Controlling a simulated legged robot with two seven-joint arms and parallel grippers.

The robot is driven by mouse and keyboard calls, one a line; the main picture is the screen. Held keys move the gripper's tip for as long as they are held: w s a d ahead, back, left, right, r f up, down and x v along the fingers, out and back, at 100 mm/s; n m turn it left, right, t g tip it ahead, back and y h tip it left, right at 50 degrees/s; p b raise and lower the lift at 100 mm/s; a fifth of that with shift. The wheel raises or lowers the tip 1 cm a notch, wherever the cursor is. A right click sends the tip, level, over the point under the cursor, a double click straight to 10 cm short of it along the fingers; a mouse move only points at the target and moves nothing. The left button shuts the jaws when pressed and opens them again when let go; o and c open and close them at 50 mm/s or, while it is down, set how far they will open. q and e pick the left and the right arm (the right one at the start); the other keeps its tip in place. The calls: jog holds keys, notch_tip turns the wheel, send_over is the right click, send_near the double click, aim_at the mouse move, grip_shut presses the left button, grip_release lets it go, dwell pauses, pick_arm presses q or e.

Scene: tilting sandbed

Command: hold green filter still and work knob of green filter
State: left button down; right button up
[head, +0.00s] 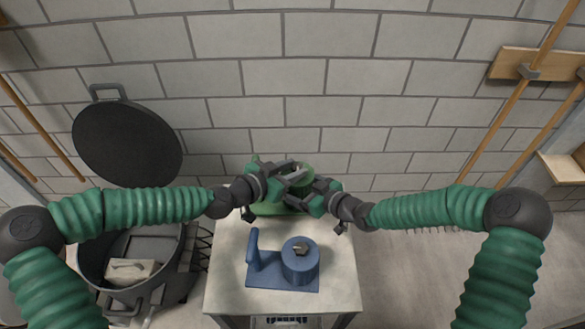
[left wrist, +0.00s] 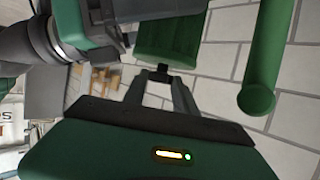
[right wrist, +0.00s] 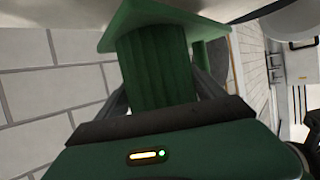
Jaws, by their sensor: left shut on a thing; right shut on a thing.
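The green filter stands at the back of the table, mostly hidden by my grippers in the head view; its base (head: 268,209) shows. My left gripper (head: 294,176) is shut on its dark knob (left wrist: 160,73), seen between the fingertips in the left wrist view. The filter's green body (left wrist: 168,38) and upright green post (left wrist: 266,65) show there too. My right gripper (head: 303,188) is shut on the filter's ribbed body (right wrist: 155,65). In the right wrist view the fingers flank it, with the green plate (right wrist: 165,14) beside it.
A blue filter (head: 300,262) with its own post stands at the front of the pale table (head: 225,270). A dark pot (head: 150,270) is left of the table, its round black lid (head: 126,143) against the wall. Wooden handles lean at both sides.

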pick_arm(q)
jog(key=shift+w, duration=0.1)
pick_arm(e)
jog(key=shift+s+a+r, duration=0.1)
jog(key=shift+s+a, duration=0.05)
jog(key=shift+a, duration=0.15)
pick_arm(q)
jog(key=c, duration=1.3)
grip_release()
jog(key=shift+o, duration=1.4)
pick_arm(e)
jog(key=shift+d, duration=0.15)
pick_arm(q)
jog(key=shift+a, duration=0.1)
jog(key=shift+s+a+r, duration=0.2)
jog(key=shift+s+a, duration=0.1)
jog(key=v, duration=1.1)
jog(key=shift+f, duration=0.1)
pick_arm(e)
jog(key=shift+d, duration=0.1)
